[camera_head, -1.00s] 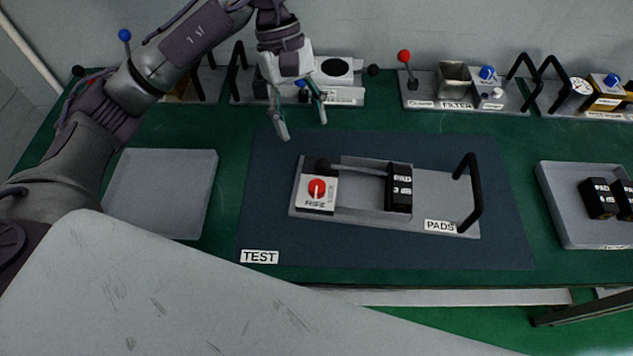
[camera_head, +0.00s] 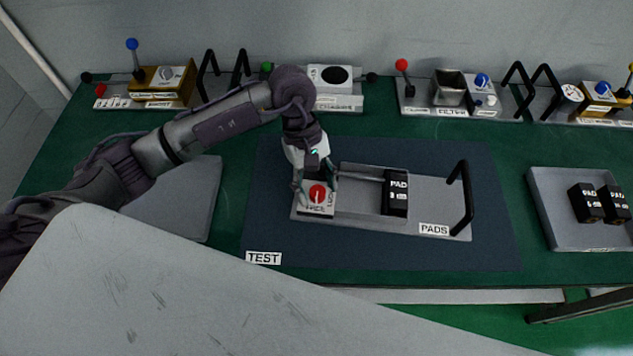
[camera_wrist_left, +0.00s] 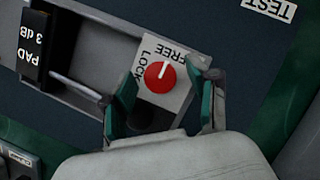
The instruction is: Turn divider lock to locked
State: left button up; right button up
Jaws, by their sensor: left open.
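The divider lock is a red round knob (camera_head: 317,193) with a white pointer line, on a white plate at the left end of the grey PADS module (camera_head: 430,202). In the left wrist view the red knob (camera_wrist_left: 159,75) has its pointer towards the FREE label, with LOCK printed beside it. My left gripper (camera_head: 315,188) is over the knob from behind, its fingers spread. In the left wrist view its green-lined fingertips (camera_wrist_left: 164,95) stand on either side of the knob, apart from it. My right gripper is not in view.
A black PAD block (camera_head: 395,192) sits in the module's channel, and a black handle (camera_head: 462,200) stands at its right end. A grey tray (camera_head: 580,235) with two black pads is at the right. Several modules line the back. The dark TEST mat (camera_head: 400,254) is clear in front.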

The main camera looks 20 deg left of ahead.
pick_arm(q)
grip_shut()
jog(key=shift+f+n+b, duration=0.15)
jog(key=shift+n+b, duration=0.35)
jog(key=shift+b, duration=0.35)
jog(key=n+t+b, duration=0.1)
jog(key=n+b, duration=0.2)
jog(key=b, duration=0.1)
jog(key=n+t+b, duration=0.2)
jog(key=n+b, duration=0.2)
jog(key=n+t+b, duration=0.1)
jog(key=n+b, duration=0.3)
jog(key=shift+s+t+h+b, duration=0.15)
jog(key=shift+t+h+b, duration=0.15)
jog(key=shift+h+b, duration=0.1)
jog(key=n+t+b, duration=0.1)
jog(key=n+b, duration=0.1)
jog(key=shift+n, duration=0.4)
jog(key=shift+s+r+n+t+y+b, duration=0.15)
jog(key=shift+n+t+y+b, duration=0.35)
jog(key=shift+n+b, duration=0.8)
jog(key=shift+n, duration=0.3)
